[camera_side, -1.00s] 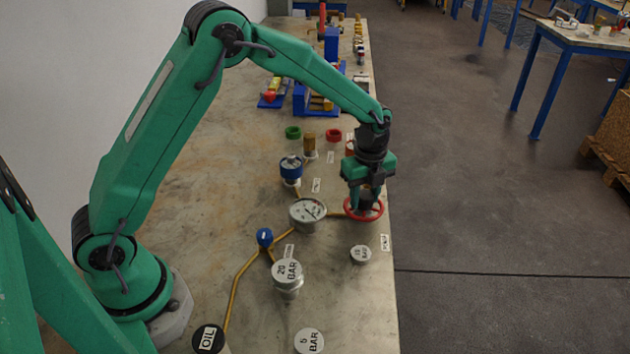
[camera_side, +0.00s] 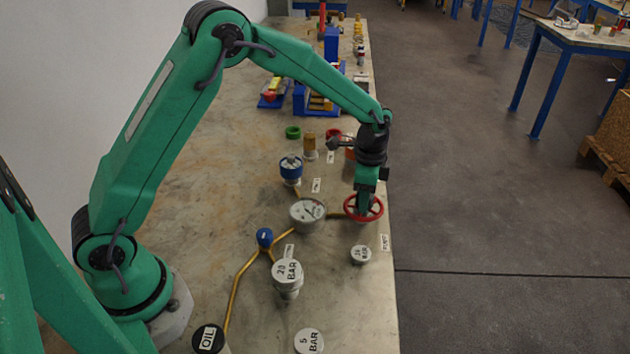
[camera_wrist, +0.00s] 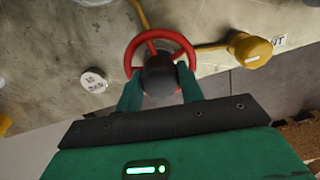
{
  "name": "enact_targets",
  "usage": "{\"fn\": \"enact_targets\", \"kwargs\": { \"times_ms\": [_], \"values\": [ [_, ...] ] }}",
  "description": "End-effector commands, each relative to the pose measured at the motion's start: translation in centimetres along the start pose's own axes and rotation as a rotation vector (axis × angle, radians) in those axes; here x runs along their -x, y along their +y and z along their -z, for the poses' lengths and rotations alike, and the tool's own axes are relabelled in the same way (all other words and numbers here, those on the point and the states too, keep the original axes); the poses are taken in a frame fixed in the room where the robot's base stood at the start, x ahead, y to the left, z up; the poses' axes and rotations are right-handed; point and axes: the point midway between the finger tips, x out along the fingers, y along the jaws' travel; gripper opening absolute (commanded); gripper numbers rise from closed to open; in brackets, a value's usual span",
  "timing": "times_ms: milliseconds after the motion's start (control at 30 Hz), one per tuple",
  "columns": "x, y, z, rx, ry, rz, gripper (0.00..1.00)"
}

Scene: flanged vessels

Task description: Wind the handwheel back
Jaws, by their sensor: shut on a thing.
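The red handwheel (camera_side: 377,209) sits near the right edge of the bench, joined by a yellow pipe to the grey dial gauge (camera_side: 308,211). My gripper (camera_side: 364,204) points down at the middle of the wheel. In the wrist view my gripper (camera_wrist: 160,85) has its two green fingers shut on the dark round hub of the red handwheel (camera_wrist: 137,46), one finger on each side. The gripper body hides part of the wheel's far rim in the side view.
Weights marked 20 BAR (camera_side: 287,272), 5 BAR (camera_side: 309,341) and a smaller one (camera_side: 360,254) stand nearer the camera. A blue-banded gauge (camera_side: 291,168), a blue knob (camera_side: 264,237) and an OIL cap (camera_side: 208,339) stand to the left.

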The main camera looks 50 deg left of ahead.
Motion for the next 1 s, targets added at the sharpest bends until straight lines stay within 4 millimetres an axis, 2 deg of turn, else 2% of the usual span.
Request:
{"fn": "enact_targets", "kwargs": {
  "times_ms": [600,1000],
  "values": [
    [0.04,0.00,-0.02,0.584,0.000,0.000,0.15],
    [0.04,0.00,-0.02,0.850,0.000,0.000,0.15]
  ]
}}
